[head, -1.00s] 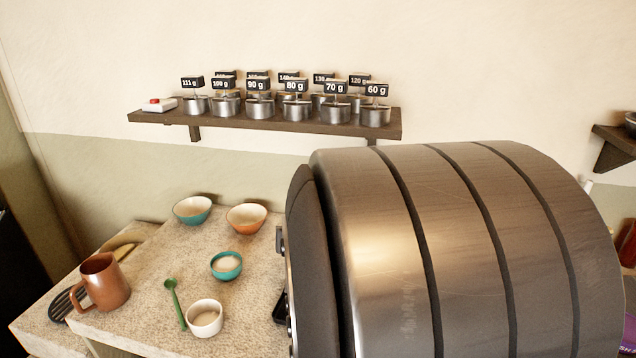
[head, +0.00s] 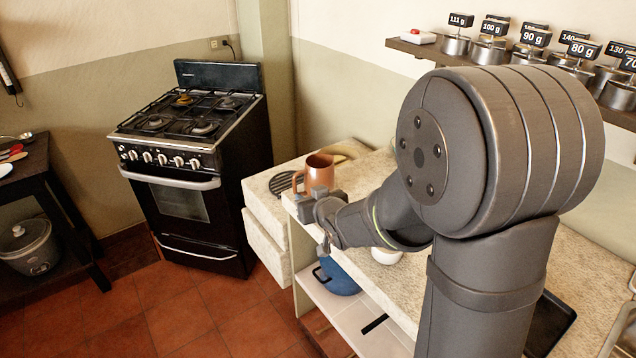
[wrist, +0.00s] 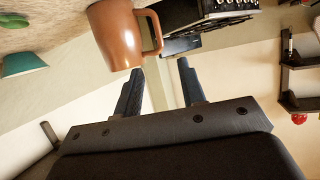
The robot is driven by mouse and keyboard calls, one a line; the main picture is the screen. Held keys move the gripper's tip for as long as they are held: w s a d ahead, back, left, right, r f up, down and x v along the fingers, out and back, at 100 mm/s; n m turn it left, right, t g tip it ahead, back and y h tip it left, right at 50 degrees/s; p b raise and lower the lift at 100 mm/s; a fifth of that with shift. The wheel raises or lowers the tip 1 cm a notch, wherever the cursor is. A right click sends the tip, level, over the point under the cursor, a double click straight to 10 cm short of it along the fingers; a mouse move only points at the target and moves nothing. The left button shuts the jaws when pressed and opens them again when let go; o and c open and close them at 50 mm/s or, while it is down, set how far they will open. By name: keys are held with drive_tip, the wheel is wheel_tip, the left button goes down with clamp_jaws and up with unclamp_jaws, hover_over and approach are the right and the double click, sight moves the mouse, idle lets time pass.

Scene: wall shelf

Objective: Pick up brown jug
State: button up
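The brown jug (head: 318,174) stands upright on the stone counter's left end, near the slotted black utensil. In the wrist view the jug (wrist: 116,36) is at the top left, tilted in the picture, with its handle on its right side. My gripper (wrist: 160,68) is open and empty, its two dark fingers apart. The fingertips are just short of the jug, and the handle's lower end is near the gap between them. In the head view my gripper (head: 322,205) is at the counter's front edge, just in front of the jug and partly covering its lower part.
A teal bowl (wrist: 22,63) shows at the left of the wrist view. A black stove (head: 195,160) stands left of the counter. A blue pot (head: 338,278) is on the lower shelf. Labelled metal canisters (head: 488,50) line the wall shelf (head: 425,48).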

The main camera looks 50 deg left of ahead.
sight(295, 186)
drive_tip(key=x, duration=1.1)
drive_tip(key=shift+w+a+f, duration=0.15)
drive_tip(key=shift+a, duration=0.2)
drive_tip(key=shift+f+x, duration=0.15)
drive_tip(key=shift+x, duration=1.15)
drive_tip(key=shift+f+x, duration=0.15)
drive_tip(key=shift+x, duration=1.15)
drive_tip(key=shift+d, duration=0.15)
clamp_jaws()
